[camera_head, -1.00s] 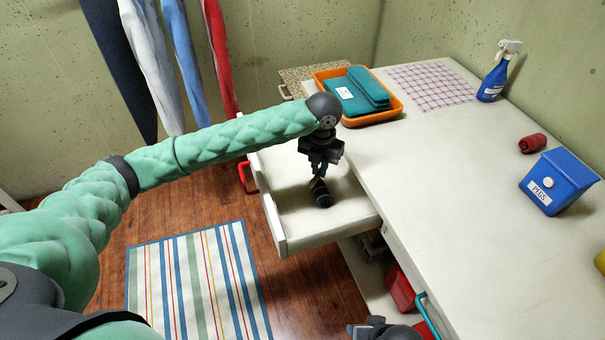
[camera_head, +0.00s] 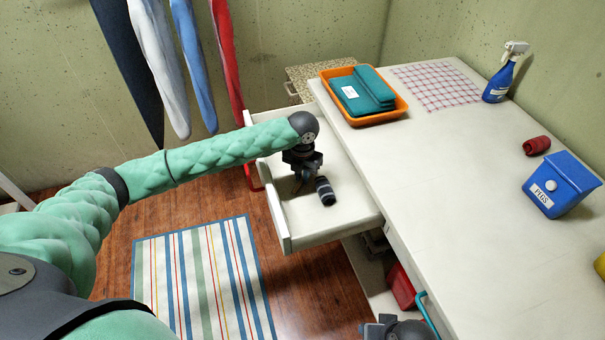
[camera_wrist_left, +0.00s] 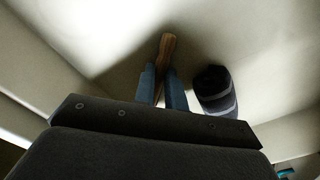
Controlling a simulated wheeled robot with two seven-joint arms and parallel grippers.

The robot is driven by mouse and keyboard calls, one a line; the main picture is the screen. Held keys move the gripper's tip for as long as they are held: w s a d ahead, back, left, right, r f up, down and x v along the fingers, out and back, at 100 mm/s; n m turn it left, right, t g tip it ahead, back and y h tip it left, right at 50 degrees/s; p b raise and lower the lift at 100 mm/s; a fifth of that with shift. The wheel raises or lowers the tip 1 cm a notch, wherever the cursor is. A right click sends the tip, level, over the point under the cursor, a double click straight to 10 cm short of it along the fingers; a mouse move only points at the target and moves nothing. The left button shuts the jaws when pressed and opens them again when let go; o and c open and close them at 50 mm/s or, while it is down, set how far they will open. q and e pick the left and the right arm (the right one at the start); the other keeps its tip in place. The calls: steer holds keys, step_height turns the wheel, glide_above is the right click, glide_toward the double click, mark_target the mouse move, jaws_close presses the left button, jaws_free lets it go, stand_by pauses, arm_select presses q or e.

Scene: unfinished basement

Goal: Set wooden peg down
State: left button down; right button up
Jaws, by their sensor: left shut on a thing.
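My left gripper (camera_head: 299,180) is low inside the open white drawer (camera_head: 345,219). In the left wrist view its two blue-grey fingers are shut on a wooden peg (camera_wrist_left: 167,46), a slim brown piece pointing away from the fingers. I cannot tell whether the peg touches the drawer floor. A dark rolled bundle with grey stripes (camera_head: 325,191) lies in the drawer just right of the gripper, apart from the peg; it also shows in the left wrist view (camera_wrist_left: 214,90). A blue box labelled PEGS (camera_head: 562,184) stands on the table. My right gripper (camera_head: 388,327) shows partly at the bottom edge.
The white table (camera_head: 455,190) has a clear middle. On it are an orange tray (camera_head: 398,112) with teal folded cloths, a checked cloth (camera_head: 437,86), a blue spray bottle (camera_head: 497,82) and a red roll (camera_head: 536,146). A striped rug (camera_head: 205,285) lies on the floor.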

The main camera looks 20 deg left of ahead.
arm_select(q)
steer(key=c, duration=1.8)
jaws_free()
steer(key=shift+f, duration=0.1)
steer(key=o, duration=0.3)
arm_select(e)
steer(key=shift+a, duration=0.1)
arm_select(q)
steer(key=shift+o, duration=0.2)
arm_select(e)
steer(key=shift+w, duration=0.1)
